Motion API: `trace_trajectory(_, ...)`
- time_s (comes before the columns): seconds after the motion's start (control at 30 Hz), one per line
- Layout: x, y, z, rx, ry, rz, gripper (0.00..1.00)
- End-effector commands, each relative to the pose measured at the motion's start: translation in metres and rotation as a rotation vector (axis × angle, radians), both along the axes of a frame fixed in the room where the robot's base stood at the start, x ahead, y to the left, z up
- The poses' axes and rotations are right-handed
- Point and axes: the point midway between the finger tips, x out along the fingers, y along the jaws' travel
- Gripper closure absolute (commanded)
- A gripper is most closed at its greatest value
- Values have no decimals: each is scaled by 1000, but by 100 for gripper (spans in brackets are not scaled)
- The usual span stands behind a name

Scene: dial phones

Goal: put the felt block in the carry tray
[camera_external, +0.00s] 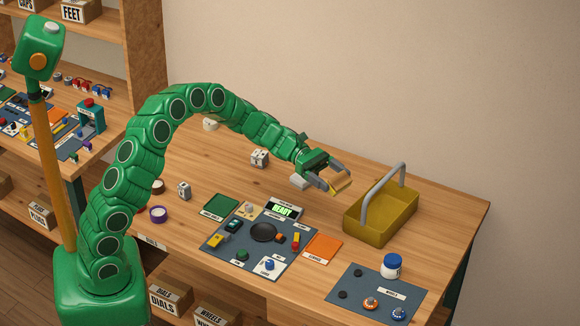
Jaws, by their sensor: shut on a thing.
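My gripper (329,183) is at the end of my green arm, raised over the right half of the table. It is shut on a small tan block with a yellowish lower edge, which looks like the felt block (341,184). The carry tray (381,224) is an olive-yellow open box with a grey arched handle, standing on the table to the right of and below my gripper in the picture. The block is apart from the tray, to the left of its handle. The inside of the tray is only partly visible.
A dark work mat (258,243) with several parts lies left of the tray. An orange square (322,249) lies beside it. White dice-like cubes (259,158) stand farther back.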

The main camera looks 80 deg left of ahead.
Motion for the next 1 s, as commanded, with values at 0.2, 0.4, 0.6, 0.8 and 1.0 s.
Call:
trace_trajectory(0.2, 14, 2, 42, -236, -140, 76, 53)
trace_trajectory(0.4, 24, 19, 69, -351, -242, 195, 53)
trace_trajectory(0.6, 30, 31, 78, -384, -289, 262, 53)
trace_trajectory(0.8, 47, 34, 71, -384, -291, 269, 53)
trace_trajectory(1.0, 70, 38, 59, -384, -292, 268, 53)
